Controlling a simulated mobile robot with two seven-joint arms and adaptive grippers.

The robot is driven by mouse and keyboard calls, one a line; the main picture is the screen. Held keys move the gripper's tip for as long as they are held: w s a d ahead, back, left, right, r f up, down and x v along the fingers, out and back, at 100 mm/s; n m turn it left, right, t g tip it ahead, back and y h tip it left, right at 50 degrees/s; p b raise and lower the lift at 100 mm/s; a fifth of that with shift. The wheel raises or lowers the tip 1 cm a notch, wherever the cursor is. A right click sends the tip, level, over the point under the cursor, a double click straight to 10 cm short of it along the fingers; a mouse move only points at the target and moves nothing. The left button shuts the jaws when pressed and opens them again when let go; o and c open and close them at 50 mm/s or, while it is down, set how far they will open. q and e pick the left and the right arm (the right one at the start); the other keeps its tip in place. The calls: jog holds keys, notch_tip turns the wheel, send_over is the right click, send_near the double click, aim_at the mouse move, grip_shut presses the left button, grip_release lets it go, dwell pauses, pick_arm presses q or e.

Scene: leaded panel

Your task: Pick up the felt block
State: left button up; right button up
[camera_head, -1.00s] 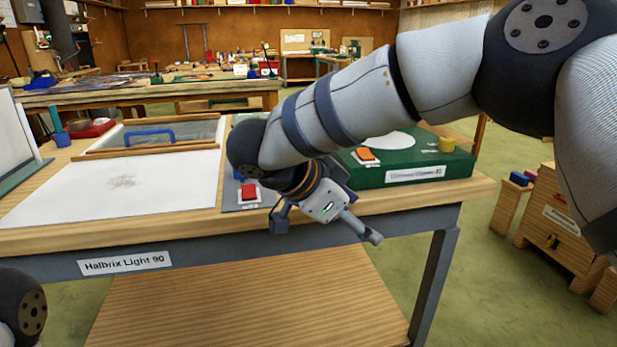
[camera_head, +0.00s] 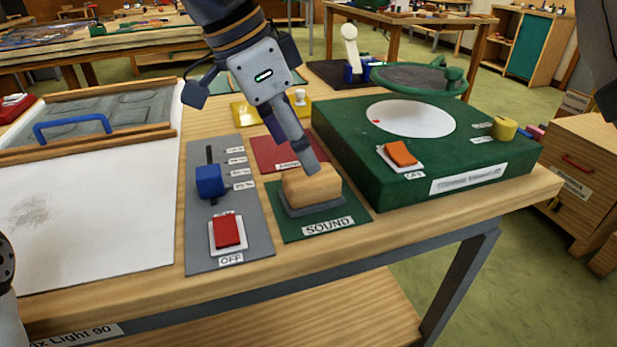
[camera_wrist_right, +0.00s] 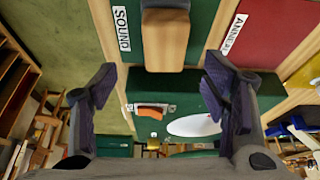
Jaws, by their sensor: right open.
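The felt block, a tan wooden block (camera_head: 312,184) with a grey base, sits on a green mat labelled SOUND (camera_head: 345,213) near the table's front edge. In the right wrist view the block (camera_wrist_right: 166,35) shows at the top middle, beyond the fingertips and roughly centred between them. My right gripper (camera_head: 257,130) is open and empty. In the head view one finger overlaps the block's back edge; I cannot tell whether it touches. The spread fingers also show in the right wrist view (camera_wrist_right: 162,78). My left gripper is out of view.
A grey panel (camera_head: 205,256) with a blue slider and red OFF switch lies left of the block. A raised green box (camera_head: 452,195) with an orange switch and white disc stands right. A red mat (camera_head: 283,152) lies behind. A white board (camera_head: 100,230) fills the left.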

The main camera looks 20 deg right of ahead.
aim_at(311, 188)
jog(key=x, duration=0.7)
jog(key=shift+w+f, duration=0.3)
jog(key=shift+w, duration=0.05)
jog(key=c, duration=1.3)
